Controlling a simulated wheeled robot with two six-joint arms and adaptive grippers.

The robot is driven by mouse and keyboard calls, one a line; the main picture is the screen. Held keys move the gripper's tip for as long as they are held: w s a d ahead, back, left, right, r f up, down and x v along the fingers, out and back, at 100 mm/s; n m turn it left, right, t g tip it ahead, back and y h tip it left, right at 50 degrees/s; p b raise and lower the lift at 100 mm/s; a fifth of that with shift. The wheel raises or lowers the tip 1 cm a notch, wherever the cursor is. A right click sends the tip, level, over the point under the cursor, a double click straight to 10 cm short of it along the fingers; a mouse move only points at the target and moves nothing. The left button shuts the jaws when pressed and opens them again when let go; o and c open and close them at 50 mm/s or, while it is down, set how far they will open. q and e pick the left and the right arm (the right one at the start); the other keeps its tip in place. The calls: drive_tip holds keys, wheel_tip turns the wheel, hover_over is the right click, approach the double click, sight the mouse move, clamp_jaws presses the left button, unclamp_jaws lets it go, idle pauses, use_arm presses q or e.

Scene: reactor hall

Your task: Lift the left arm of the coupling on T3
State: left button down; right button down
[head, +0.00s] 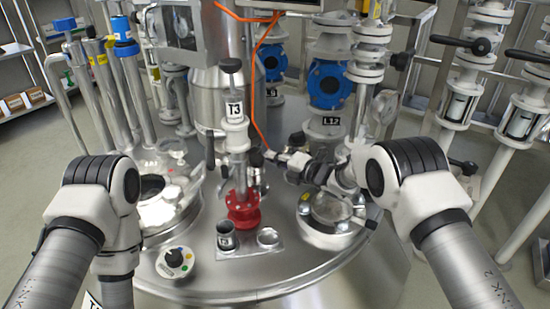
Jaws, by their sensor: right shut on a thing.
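The T3 column (235,113) stands upright on the vessel lid, with a black knob on top and a red flange (243,210) at its foot. The coupling is on this column below the label. Its left arm (210,150) is a dark lever hanging down close to the column's left side. My right gripper (271,157) reaches in from the right, with its fingertips at the dark right arm (257,158) of the coupling. It looks shut on that arm, though the contact is small in view. My left gripper is out of view; only my left arm shows.
A small metal cup (227,236) and a shallow dish (267,237) sit on a plate before the red flange. A round sight port (330,208) is to the right. An orange cable (252,90) hangs behind T3. A knob box (175,260) stands front left.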

drive_tip(key=shift+r+m+y, duration=0.4)
drive_tip(key=shift+r+m, duration=0.1)
drive_tip(key=shift+m, duration=0.4)
drive_tip(key=c, duration=1.3)
unclamp_jaws()
drive_tip(key=shift+a, duration=0.1)
drive_tip(key=shift+o, duration=0.2)
drive_tip(key=v, duration=1.2)
drive_tip(key=shift+f, duration=0.15)
